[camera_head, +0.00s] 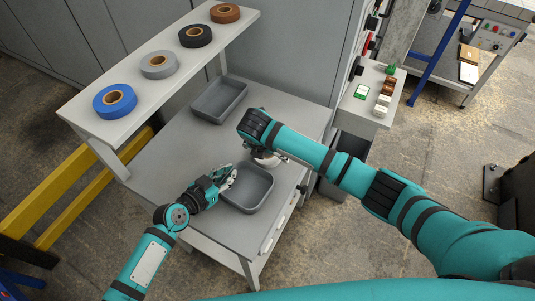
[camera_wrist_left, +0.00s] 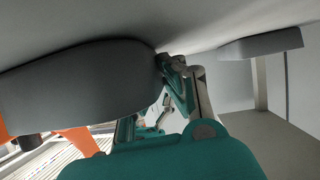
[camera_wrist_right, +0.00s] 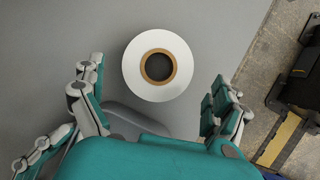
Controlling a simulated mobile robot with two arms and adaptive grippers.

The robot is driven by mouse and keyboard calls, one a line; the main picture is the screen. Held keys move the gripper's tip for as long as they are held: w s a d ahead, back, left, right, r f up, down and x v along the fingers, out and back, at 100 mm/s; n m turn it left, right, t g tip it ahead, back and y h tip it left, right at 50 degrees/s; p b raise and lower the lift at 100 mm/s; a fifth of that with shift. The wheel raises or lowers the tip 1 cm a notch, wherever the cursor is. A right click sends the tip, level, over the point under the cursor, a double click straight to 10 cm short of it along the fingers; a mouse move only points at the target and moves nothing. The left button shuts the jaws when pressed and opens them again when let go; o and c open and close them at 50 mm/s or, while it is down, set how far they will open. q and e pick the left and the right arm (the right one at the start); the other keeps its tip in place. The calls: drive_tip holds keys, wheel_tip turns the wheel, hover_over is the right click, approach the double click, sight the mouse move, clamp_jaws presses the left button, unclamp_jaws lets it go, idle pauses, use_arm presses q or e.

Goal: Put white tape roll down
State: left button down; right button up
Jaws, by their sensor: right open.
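The white tape roll (camera_wrist_right: 132,72) has a brown core and shows whole in the right wrist view, flat side up over the grey tabletop. In the head view my right arm's end hides most of it. My right gripper (camera_wrist_right: 155,90) is open, its fingers apart on either side of the roll's near edge, with gaps to both. Whether the roll rests on the tabletop is hard to tell. My left gripper (camera_head: 228,178) is at the left rim of the near grey tray (camera_head: 262,190). In the left wrist view its fingers (camera_wrist_left: 182,75) are by the tray's end; their closure is unclear.
A second grey tray (camera_head: 207,113) stands farther back on the grey table (camera_head: 160,155). A raised shelf (camera_head: 82,107) holds blue (camera_head: 103,108), grey (camera_head: 148,70), black (camera_head: 184,41) and brown (camera_head: 214,16) tape rolls. A side ledge (camera_head: 348,112) carries small items. Bare tabletop lies between the trays.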

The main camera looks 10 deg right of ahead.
drive_tip(key=shift+x, duration=1.55)
drive_tip(key=shift+a, duration=0.1)
drive_tip(key=shift+c, duration=0.4)
drive_tip(key=c, duration=1.1)
drive_tip(key=shift+r, duration=5.1)
drive_tip(key=shift+c, duration=0.2)
